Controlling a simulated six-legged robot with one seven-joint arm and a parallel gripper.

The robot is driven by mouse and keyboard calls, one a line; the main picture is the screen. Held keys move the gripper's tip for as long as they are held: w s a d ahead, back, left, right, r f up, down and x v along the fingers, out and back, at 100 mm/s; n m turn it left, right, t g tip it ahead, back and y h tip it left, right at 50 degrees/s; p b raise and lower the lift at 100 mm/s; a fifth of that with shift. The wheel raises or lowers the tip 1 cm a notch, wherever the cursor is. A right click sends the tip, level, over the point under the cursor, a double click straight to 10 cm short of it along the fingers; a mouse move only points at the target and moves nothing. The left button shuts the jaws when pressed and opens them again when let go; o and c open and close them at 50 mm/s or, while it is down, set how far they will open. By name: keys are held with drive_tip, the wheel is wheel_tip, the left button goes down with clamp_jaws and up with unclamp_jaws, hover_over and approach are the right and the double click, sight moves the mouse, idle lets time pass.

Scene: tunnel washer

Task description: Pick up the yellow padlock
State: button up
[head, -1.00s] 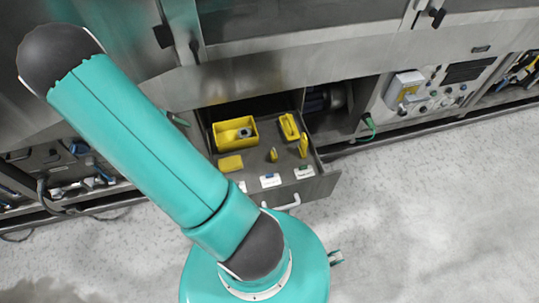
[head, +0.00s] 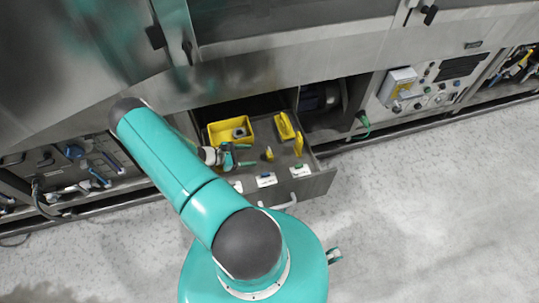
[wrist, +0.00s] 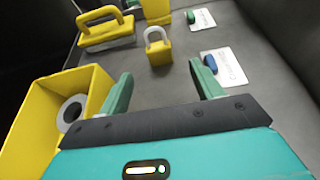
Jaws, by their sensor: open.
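The yellow padlock (head: 269,153) stands in the open grey drawer (head: 318,183). In the wrist view the padlock (wrist: 159,53) shows a yellow body and a grey shackle, upright, ahead of my fingers. My gripper (head: 244,156) is inside the drawer area, to the left of the padlock in the head view. In the wrist view my gripper (wrist: 160,72) is open and empty. Its two green fingers are apart, with the padlock beyond and roughly between their tips. I see no contact.
A yellow bin (head: 211,134) holding a grey ring is close beside my left finger in the wrist view. A yellow handled item (wrist: 108,33) and an upright yellow piece (head: 298,145) stand farther in. White cards (head: 266,180) lie near the drawer front.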

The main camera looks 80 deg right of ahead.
sight(267, 154)
drive_tip(key=x, duration=0.9)
drive_tip(key=shift+s+d, duration=0.2)
drive_tip(key=shift+d, duration=0.05)
drive_tip(key=c, duration=1.1)
